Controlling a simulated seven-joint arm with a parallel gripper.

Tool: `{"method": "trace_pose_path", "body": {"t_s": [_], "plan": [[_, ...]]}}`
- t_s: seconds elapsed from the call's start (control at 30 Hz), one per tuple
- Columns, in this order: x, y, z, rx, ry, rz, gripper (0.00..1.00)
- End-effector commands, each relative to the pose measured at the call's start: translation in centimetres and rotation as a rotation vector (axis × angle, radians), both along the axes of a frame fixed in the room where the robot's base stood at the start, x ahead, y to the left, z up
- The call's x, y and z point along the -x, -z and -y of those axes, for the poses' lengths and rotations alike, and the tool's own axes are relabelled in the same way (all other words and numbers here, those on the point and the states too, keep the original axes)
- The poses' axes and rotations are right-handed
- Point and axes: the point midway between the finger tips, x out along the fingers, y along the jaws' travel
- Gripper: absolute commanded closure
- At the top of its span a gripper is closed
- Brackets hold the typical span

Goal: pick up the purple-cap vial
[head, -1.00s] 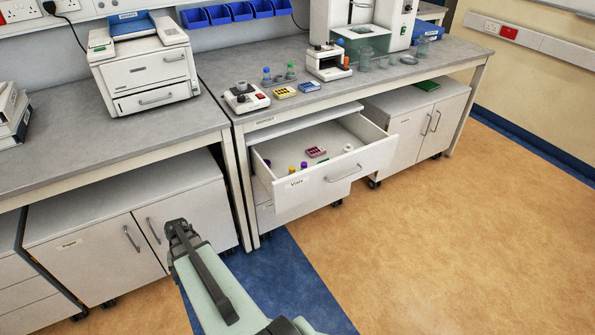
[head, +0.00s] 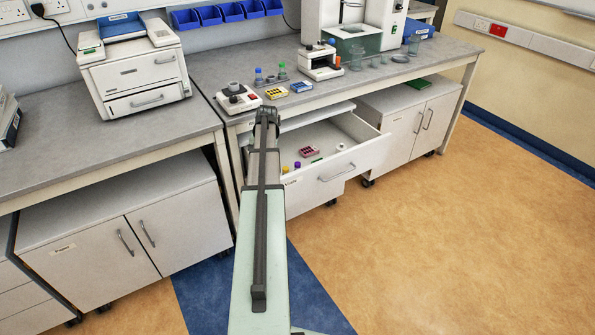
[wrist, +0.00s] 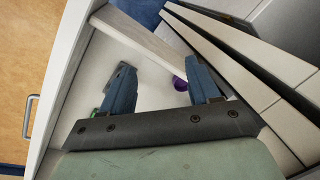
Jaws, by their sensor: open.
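The purple-cap vial (head: 297,165) is in the open drawer (head: 352,165), near its front left part, beside a yellow-cap vial (head: 285,169). In the wrist view a purple cap (wrist: 179,83) shows just left of the right finger, which partly hides it. My gripper (head: 267,113) is above the drawer's left side. In the wrist view my gripper (wrist: 158,72) is open with its fingers apart, the bare drawer floor between them and the purple cap close to the right one. I cannot tell the height gap to the vial.
A pink rack (head: 309,152) and a white round item (head: 341,146) also lie in the drawer. The bench edge overhangs the drawer's back. A bit of green (wrist: 95,112) shows by the left finger.

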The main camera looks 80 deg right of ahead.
Motion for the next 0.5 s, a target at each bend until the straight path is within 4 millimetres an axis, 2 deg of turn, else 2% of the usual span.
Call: {"method": "trace_pose_path", "body": {"t_s": [0.03,0.1,0.2,0.33,0.5], "plan": [[1.7,-0.2,3.8,0.005,-0.014,-0.031,0.39],[4.1,-0.3,6.6,0.006,-0.044,-0.072,0.39],[7.0,-0.4,9.8,0.001,-0.082,-0.124,0.39],[9.6,-0.4,12.2,-0.008,-0.118,-0.168,0.39],[10.9,-0.2,13.1,-0.013,-0.137,-0.19,0.39]]}}
